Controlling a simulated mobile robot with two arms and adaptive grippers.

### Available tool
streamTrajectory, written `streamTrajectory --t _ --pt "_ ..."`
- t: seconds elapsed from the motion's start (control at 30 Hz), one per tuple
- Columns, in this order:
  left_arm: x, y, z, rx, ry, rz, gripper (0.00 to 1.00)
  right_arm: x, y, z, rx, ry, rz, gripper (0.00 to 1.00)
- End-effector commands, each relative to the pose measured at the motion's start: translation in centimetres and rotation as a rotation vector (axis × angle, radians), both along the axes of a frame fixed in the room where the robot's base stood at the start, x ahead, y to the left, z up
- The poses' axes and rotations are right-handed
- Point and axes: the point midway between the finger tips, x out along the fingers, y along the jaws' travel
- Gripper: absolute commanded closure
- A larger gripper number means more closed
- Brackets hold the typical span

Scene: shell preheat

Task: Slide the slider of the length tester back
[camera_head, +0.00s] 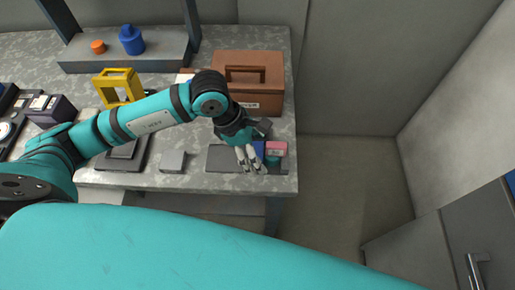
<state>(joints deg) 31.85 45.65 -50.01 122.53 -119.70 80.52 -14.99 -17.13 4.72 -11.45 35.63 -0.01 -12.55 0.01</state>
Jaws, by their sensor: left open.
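A flat dark plate (221,158) lies near the front right corner of the bench. It looks like the base of the length tester, but I cannot be sure. A blue piece (259,149) and a pink-topped block (276,149) stand at its right end; I cannot tell which is the slider. The gripper hides part of the plate. My right gripper is not in view.
A brown box (261,92) with a handle stands behind the gripper. A small grey block (172,161), a yellow frame (118,87) and a dark purple box (50,112) are on the speckled bench (200,182). The floor right of the bench is clear.

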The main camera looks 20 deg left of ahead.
Motion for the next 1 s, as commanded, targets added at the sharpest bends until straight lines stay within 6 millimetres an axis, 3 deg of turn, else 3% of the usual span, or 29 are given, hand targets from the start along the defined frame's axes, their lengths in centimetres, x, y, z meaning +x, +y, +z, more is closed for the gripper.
streamTrajectory --t 0.4,1.0 --pt "0.10 -0.32 -0.87 0.001 -0.001 0.000 0.19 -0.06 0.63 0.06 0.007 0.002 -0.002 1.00" --pt "0.13 -0.30 -0.82 0.001 -0.001 0.001 0.98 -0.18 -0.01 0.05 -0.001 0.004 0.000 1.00"
